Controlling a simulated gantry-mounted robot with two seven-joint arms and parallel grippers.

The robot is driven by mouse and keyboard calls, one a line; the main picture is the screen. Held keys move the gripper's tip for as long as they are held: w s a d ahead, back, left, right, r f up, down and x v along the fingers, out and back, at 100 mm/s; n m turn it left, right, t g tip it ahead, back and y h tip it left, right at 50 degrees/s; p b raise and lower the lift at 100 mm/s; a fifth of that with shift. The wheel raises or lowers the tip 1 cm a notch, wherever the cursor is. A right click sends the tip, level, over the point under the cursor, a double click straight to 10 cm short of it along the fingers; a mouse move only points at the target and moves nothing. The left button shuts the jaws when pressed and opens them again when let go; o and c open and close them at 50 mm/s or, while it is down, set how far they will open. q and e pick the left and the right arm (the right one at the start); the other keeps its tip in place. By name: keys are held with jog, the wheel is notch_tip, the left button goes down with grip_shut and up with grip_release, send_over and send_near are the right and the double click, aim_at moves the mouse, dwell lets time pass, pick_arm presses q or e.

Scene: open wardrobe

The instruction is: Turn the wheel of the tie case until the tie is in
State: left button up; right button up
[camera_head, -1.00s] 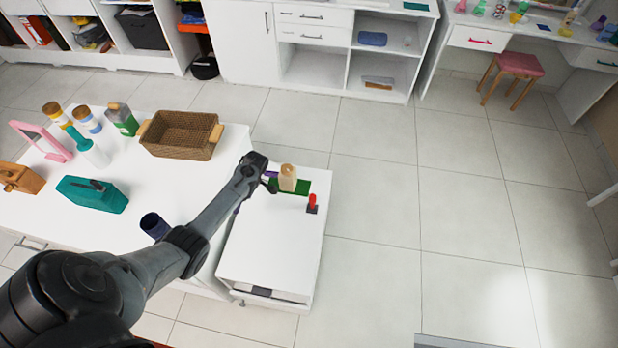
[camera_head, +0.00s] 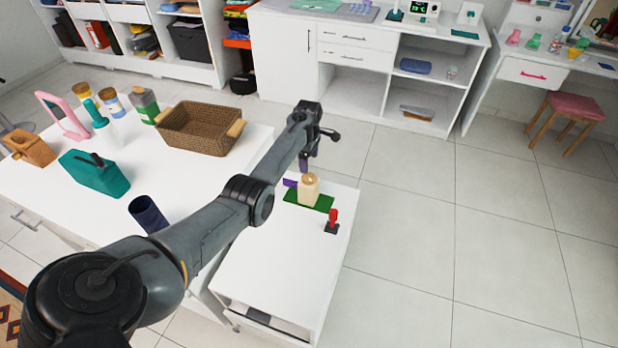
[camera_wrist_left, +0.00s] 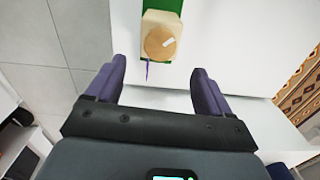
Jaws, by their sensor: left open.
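The tie case (camera_head: 308,188) is a small beige block on a green base (camera_head: 322,204), on the low white cabinet. In the left wrist view it shows at the top centre, with a round tan wheel (camera_wrist_left: 160,43) bearing a white mark. A thin purple strip (camera_wrist_left: 148,71), seemingly the tie, sticks out from its side; a purple piece (camera_head: 290,183) also shows beside the case in the head view. My left gripper (camera_head: 318,148) is open and empty, with purple fingers, apart from the case and seemingly above it. My right gripper is out of view.
A red-handled item (camera_head: 333,217) stands close to the case. Open tiled floor lies to the right.

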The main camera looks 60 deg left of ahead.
aim_at(309, 176)
pick_arm(q)
notch_tip(309, 176, down, 8)
jog(key=b, duration=0.3)
jog(key=shift+f+b, duration=0.1)
jog(key=shift+b, duration=0.3)
jog(key=c, duration=1)
jog(key=shift+c, duration=0.3)
